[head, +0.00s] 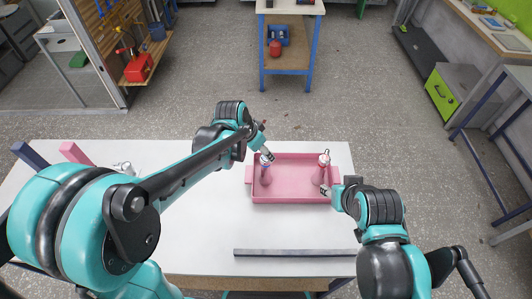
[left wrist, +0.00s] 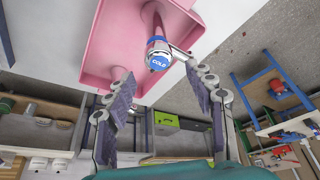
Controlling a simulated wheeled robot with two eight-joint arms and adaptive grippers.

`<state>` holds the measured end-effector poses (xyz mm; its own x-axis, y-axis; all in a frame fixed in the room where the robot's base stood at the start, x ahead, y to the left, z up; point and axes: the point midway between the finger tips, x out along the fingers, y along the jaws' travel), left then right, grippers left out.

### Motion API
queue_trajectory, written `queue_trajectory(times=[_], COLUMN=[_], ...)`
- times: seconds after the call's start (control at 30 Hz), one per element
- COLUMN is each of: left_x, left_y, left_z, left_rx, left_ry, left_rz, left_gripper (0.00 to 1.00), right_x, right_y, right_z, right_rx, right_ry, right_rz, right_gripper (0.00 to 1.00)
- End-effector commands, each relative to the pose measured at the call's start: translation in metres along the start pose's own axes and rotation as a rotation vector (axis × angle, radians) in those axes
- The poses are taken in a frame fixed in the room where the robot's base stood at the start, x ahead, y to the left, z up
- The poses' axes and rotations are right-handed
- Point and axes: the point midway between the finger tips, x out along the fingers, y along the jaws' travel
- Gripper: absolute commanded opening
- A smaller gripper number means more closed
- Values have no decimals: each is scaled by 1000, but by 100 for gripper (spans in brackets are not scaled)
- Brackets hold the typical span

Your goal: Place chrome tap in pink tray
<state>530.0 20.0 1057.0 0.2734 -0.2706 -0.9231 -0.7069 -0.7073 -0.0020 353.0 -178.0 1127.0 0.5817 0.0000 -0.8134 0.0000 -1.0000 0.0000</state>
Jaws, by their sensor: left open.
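The pink tray (head: 293,199) lies on the white table, and part of it shows in the left wrist view (left wrist: 104,42). Two pink upright pieces with chrome tops stand in it, one at left (head: 265,174) and one at right (head: 323,171). The left one has a blue "COLD" cap (left wrist: 159,60) in the left wrist view. A small chrome item (head: 122,167), perhaps a tap, lies at the table's left, partly hidden by my arm. My left gripper (head: 268,153) is open, its fingers either side of the capped piece. My right gripper (head: 326,190) is at the tray's right edge; its jaws are too small to read.
A dark grey bar (head: 295,253) lies along the front of the table. A pink block (head: 75,152) and a dark blue one (head: 30,153) are at the back left. Bare tabletop shows between my left arm and the tray.

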Motion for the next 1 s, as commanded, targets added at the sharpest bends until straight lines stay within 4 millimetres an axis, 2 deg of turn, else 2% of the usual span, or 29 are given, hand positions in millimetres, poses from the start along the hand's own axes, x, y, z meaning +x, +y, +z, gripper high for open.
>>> queue_trajectory(times=[0.03, 0.1, 0.23, 0.33, 0.53, 0.63, 0.77, 0.9, 1.0], left_x=[-15, -29, -50, -60, -66, -74, -103, -139, -155], left_y=[0, 0, 0, 0, 0, 0, -1, 1, 5], left_z=[0, -1, 0, 0, 0, 8, 36, 85, 120], left_rx=[-1, -1, 0, -1, -2, -30, -142, -325, -451], left_ry=[0, 0, 0, 1, 1, 4, 25, 70, 111], left_rz=[0, 0, 0, 0, -1, -17, -82, -185, -255], left_gripper=[54, 54, 54, 54, 54, 54, 54, 54, 54], right_x=[-5, -7, -11, -12, -13, -12, -12, -12, -12], right_y=[0, 0, 0, 0, 0, 0, 0, 0, 0], right_z=[-3, -5, -8, -9, -9, -9, -9, -9, -9], right_rx=[0, 0, 0, 0, 0, 0, 0, 0, 0], right_ry=[0, 0, 0, 0, 0, 0, 0, 0, 0], right_rz=[0, 0, 0, 0, 0, 0, 0, 0, 0], right_gripper=[40, 40, 40, 40, 40, 40, 40, 40, 40])
